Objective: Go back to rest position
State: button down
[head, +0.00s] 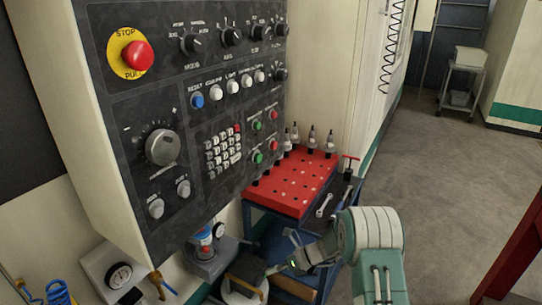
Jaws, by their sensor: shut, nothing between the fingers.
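My gripper (277,268) is low in the middle of the head view, at the end of my green and white arm, which reaches in from the bottom right. Its fingers are shut with nothing held between them. The fingertips are small in the picture and lie close to a dark block on a round pale base (244,284). I cannot tell whether they touch it.
A control panel (190,110) with a red stop button (137,55) fills the upper left. A red tool tray (290,185) with several tool holders stands behind my gripper. A gauge (119,275) is at lower left. Grey floor (430,170) is open at right.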

jog(key=s+d+r+n+h, duration=0.2)
jog(key=s+r+n, duration=0.2)
jog(key=r, duration=0.3)
jog(key=s+d+r+n+t+h, duration=0.1)
jog(key=s+r+n+h, duration=0.1)
jog(key=s+r+n, duration=0.35)
jog(key=s+d+r+n+h, duration=0.2)
jog(key=r+n, duration=0.1)
jog(key=r, duration=0.6)
jog(key=s+d+r+n+t+h, duration=0.3)
jog(key=s+n, duration=0.3)
jog(key=s, duration=0.3)
jog(key=s+d+r+n+t+h, duration=0.3)
jog(key=s+d+r+n, duration=0.2)
jog(key=s, duration=0.4)
jog(key=shift+s+d+r+n+h, duration=0.2)
jog(key=shift+s+d+n+h, duration=0.2)
jog(key=shift+d+n, duration=0.45)
jog(key=shift+a, duration=0.1)
